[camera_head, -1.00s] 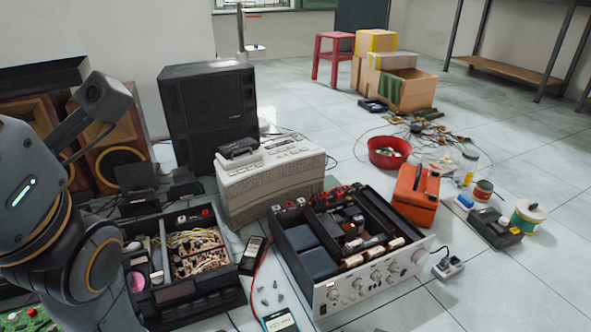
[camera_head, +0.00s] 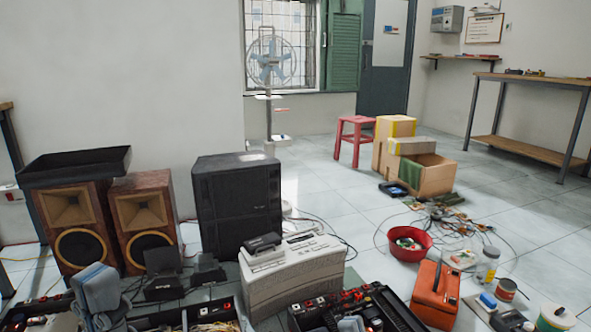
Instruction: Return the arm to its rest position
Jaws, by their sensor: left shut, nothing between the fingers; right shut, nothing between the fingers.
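Most of both arms is out of frame.
Two wooden speakers (camera_head: 142,213), a black cabinet (camera_head: 237,205) and a beige printer-like box (camera_head: 296,275) stand behind the grippers. A red bowl (camera_head: 409,243), orange case (camera_head: 435,293), loose cables and cardboard boxes (camera_head: 436,176) lie right. Tiled floor is free around the red stool (camera_head: 355,137).

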